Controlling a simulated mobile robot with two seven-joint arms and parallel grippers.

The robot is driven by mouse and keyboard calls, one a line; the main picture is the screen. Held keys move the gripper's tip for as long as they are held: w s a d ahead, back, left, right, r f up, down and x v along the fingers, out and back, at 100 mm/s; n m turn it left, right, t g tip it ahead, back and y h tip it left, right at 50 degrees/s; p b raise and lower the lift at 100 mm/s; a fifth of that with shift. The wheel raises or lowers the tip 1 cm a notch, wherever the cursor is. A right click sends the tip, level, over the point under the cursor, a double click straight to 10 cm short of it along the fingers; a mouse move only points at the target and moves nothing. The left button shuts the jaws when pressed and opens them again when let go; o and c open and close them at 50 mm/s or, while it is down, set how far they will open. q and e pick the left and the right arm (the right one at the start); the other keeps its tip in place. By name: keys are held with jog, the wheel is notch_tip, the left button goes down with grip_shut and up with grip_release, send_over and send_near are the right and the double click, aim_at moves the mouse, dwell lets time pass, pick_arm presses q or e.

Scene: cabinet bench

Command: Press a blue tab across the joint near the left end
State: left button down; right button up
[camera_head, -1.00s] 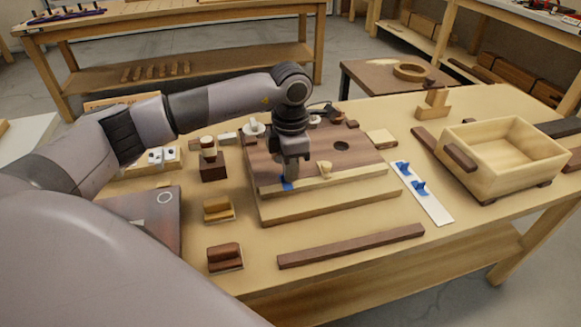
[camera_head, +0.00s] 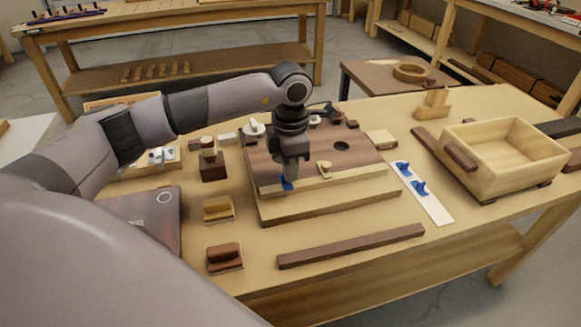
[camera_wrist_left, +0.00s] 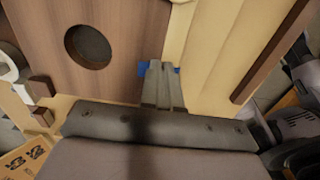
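My left gripper (camera_head: 288,180) is down at the left end of the joint, where a light wood strip (camera_head: 345,178) meets the brown panel (camera_head: 300,145). A blue tab (camera_head: 287,185) shows at its fingertips. In the left wrist view the fingers (camera_wrist_left: 162,75) are close together, with the blue tab (camera_wrist_left: 144,69) showing at both sides of them, over the seam between panel and strip. The fingers hide the tab's middle. Two more blue tabs (camera_head: 419,187) sit on a white strip (camera_head: 436,208) to the right. My right gripper is not in view.
A dark brown bar (camera_head: 350,246) lies along the bench front. Small wooden blocks (camera_head: 224,256) stand left of the panel. A light wood box (camera_head: 503,158) is at the right. The panel has a round dark hole (camera_head: 341,146).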

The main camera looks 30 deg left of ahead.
pick_arm(q)
jog(key=shift+s+f, duration=0.1)
jog(key=shift+f, duration=0.1)
jog(key=c, duration=0.9)
grip_release()
jog(key=shift+r, duration=0.15)
jog(key=shift+r+p, duration=2.7)
jog(key=shift+r, duration=1.1)
